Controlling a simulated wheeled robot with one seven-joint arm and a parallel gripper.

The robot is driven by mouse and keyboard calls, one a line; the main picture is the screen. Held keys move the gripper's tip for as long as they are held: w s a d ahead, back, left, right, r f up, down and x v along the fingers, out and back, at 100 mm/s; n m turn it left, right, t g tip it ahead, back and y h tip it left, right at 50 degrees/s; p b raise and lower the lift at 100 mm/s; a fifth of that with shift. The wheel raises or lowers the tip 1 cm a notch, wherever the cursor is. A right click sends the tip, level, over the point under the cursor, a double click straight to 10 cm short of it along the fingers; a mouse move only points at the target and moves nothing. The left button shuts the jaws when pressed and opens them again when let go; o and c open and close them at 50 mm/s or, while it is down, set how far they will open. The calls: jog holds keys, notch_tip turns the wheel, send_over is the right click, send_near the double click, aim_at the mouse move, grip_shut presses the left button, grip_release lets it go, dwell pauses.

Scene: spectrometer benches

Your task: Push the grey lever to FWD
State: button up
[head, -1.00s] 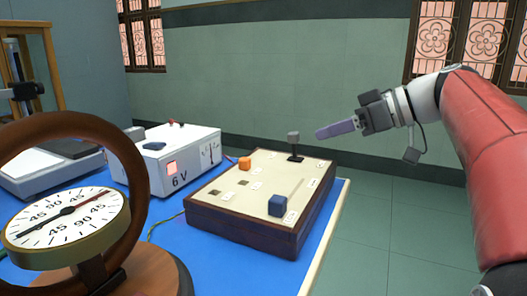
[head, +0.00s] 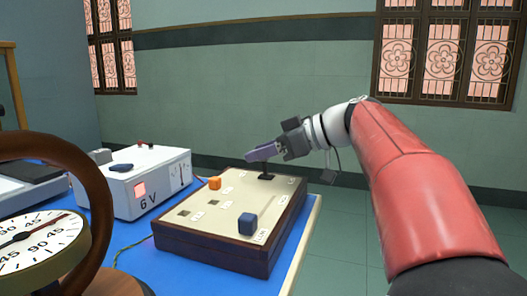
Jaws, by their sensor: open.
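The lever (head: 265,172) stands near the back right of the cream-topped control box (head: 206,239). Its dark stem and base show, but its grey knob is hidden by my gripper's fingers. My gripper (head: 262,152) reaches in from the right, with its purple-grey fingers at the height of the knob. It is open; I cannot tell whether the fingers touch the knob or sit around it. The small labels on the box top, including any FWD mark, are too small to read.
A white 6 V supply (head: 140,182) stands behind left. A dial meter (head: 35,239) and a brown ring (head: 91,200) fill the near left. Floor to the right is clear.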

grip_shut()
jog(key=h+p, duration=0.1)
jog(key=a+p, duration=0.1)
jog(key=p, duration=0.1)
jog(key=shift+w+r+g+h, duration=0.15)
jog(key=shift+r+g+h, duration=0.15)
jog(key=shift+r+h, duration=0.1)
jog(key=shift+w+a+f+h+p, duration=0.15)
jog(key=shift+a+h+p, duration=0.2)
jog(key=shift+p, duration=0.35)
jog(key=shift+a+f+g+h+p, duration=0.2)
jog(key=shift+f+g+h+p, duration=0.15)
jog(key=shift+h+p, duration=0.45)
jog(key=shift+f, duration=0.25)
jog(key=shift+a, duration=0.1)
grip_release()
jog(key=shift+w, duration=0.1)
